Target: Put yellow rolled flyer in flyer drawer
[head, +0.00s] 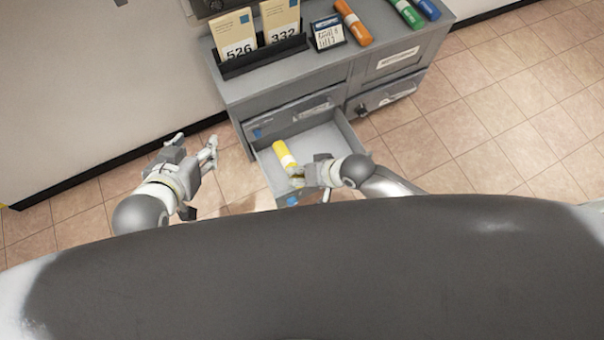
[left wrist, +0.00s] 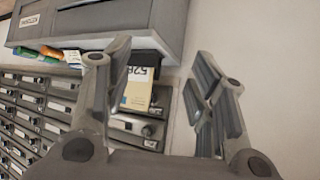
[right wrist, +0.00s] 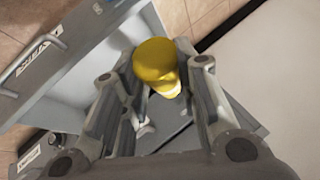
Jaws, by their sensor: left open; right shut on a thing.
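The yellow rolled flyer (head: 281,150) has a white band and shows over the open grey drawer (head: 326,134) in the head view. My right gripper (head: 297,174) is shut on the near end of the flyer. In the right wrist view the flyer (right wrist: 157,65) sits between the two fingers, its round end toward the camera. I cannot tell whether the flyer touches the drawer floor. My left gripper (head: 196,146) is open and empty, left of the drawer. Its spread fingers (left wrist: 165,95) show in the left wrist view with nothing between them.
The grey cabinet top holds a black rack (head: 262,58) with envelopes, a small sign (head: 327,33), and orange (head: 353,22), green (head: 406,13) and blue (head: 427,8) rolls. A second drawer (head: 385,96), right of the open one, is closed. The tiled floor at right is clear.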

